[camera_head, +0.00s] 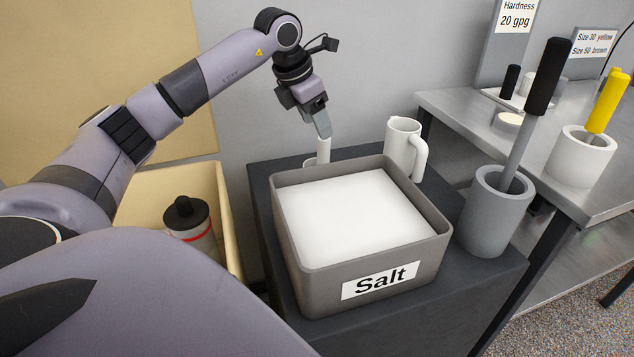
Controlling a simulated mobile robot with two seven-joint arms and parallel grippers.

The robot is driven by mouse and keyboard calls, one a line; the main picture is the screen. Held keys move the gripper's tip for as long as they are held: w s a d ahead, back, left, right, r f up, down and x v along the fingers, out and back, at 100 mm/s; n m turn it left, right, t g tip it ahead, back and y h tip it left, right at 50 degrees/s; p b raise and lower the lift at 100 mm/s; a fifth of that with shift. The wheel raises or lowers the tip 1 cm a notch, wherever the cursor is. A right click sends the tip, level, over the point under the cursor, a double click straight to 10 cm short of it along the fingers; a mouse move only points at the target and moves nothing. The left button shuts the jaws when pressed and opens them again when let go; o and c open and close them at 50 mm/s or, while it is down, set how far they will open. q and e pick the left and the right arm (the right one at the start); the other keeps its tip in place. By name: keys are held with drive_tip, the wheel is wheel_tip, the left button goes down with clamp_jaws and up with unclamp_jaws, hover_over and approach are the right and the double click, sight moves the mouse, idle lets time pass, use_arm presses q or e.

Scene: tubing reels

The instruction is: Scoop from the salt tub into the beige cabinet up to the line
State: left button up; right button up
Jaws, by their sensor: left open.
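The salt tub (360,283), a grey-brown open box labelled "Salt", stands on a dark stand and is filled with white salt (350,215). The beige cabinet (225,215) is open at the top, to the left of the stand and lower. Inside it is a pale cylinder (200,243) with a black cap and a red band; my arm hides part of the cabinet. My left gripper (322,128) is open, pointing down behind the tub, close above a small white upright object (323,152). I cannot tell whether they touch. My right gripper is out of view.
A white jug (403,150) stands behind the tub. A grey holder (493,215) with a black-handled tool (535,100) is right of it. A metal bench (470,115) carries a white holder (580,158) with a yellow-handled tool (606,100). A wall is close behind.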

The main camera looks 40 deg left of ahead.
sight(324, 146)
use_arm(q)
drive_tip(key=x, duration=0.7)
drive_tip(key=shift+s+d+f, duration=0.15)
drive_tip(key=shift+s+f, duration=0.05)
drive_tip(key=shift+f, duration=0.25)
clamp_jaws()
